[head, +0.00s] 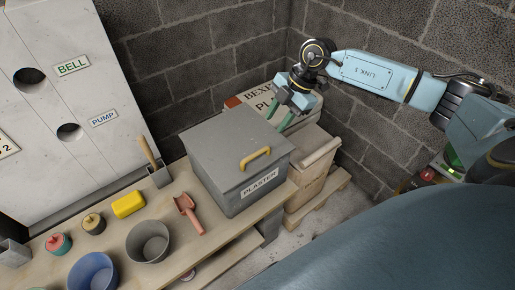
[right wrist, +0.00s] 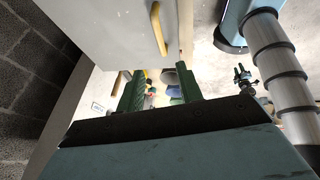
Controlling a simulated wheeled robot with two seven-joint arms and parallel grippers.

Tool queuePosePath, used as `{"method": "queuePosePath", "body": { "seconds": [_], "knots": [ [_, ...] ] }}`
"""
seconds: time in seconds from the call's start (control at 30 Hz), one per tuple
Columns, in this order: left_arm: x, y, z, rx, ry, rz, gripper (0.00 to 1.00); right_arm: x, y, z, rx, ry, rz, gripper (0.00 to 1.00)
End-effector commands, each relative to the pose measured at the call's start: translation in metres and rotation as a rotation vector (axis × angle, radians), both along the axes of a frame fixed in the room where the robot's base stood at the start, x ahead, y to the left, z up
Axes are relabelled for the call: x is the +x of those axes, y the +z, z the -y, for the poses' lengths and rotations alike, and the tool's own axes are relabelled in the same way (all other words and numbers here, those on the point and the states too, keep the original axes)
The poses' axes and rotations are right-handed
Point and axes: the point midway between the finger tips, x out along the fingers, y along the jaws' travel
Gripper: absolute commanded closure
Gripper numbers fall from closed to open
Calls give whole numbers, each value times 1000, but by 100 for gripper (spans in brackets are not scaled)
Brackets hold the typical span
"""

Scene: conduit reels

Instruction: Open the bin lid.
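The grey bin (head: 236,193) labelled PLASTER stands on the bench with its lid (head: 215,135) shut. A yellow handle (head: 255,158) sits on the lid near its front edge. My right gripper (head: 279,118) is behind the bin's far right corner, above the sacks, apart from the lid and handle. Its green fingers (right wrist: 161,88) are spread with nothing between them in the right wrist view. That view also shows the yellow handle (right wrist: 158,29) on the pale lid, beyond the fingers. My left gripper is not seen in the head view.
Sacks (head: 248,101) are stacked on a pallet (head: 325,203) behind and right of the bin, by the block wall. On the bench are a red scoop (head: 188,213), a yellow sponge-like block (head: 128,204), a grey bucket (head: 148,242), a blue bucket (head: 92,273) and a trowel (head: 158,174).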

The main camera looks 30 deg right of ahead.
Motion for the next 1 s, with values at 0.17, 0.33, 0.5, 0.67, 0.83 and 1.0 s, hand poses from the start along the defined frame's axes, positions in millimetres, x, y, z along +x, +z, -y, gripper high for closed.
{"method": "queuePosePath", "body": {
  "seconds": [0.17,0.33,0.5,0.67,0.83,1.0],
  "knots": [
    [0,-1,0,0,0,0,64,3,-25,-12,2,2,-6,64],
    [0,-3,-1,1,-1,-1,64,8,-59,-27,3,1,-6,64],
    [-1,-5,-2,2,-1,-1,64,14,-89,-40,4,2,-4,64],
    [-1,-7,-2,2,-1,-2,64,17,-109,-48,4,1,-3,64],
    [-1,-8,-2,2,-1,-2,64,19,-118,-52,3,2,-2,64],
    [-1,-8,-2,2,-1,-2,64,19,-119,-53,2,2,-2,64]
  ]
}}
